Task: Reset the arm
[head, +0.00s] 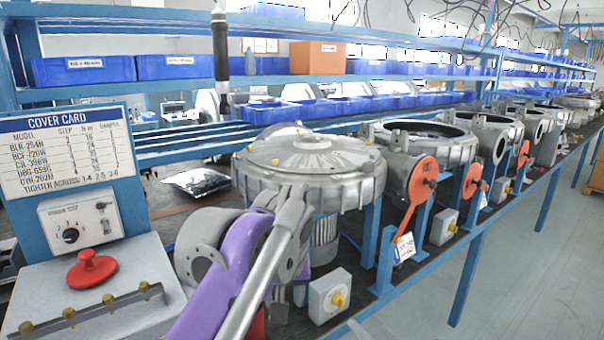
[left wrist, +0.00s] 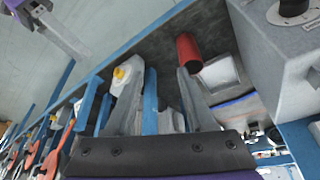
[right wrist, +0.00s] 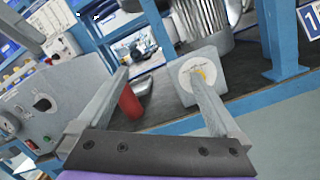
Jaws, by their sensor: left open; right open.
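In the right wrist view my right gripper (right wrist: 160,75) is open, its two fingers apart with nothing between them. Beyond its right finger is a grey switch box with a yellow knob (right wrist: 200,75). A red cylinder (right wrist: 130,103) stands beyond its left finger. In the head view my purple and grey arm reaches up from the bottom in front of the nearest blower (head: 310,160); its fingertips are hard to make out. In the left wrist view my left gripper (left wrist: 160,75) is open and empty above the bench, with the red cylinder (left wrist: 188,52) past its right finger.
The grey control box (head: 90,290) with a red button (head: 92,268) and the cover card (head: 70,155) stand at left. More blowers with orange levers (head: 420,180) run along the bench to the right. Blue bins (head: 85,70) line the back shelf.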

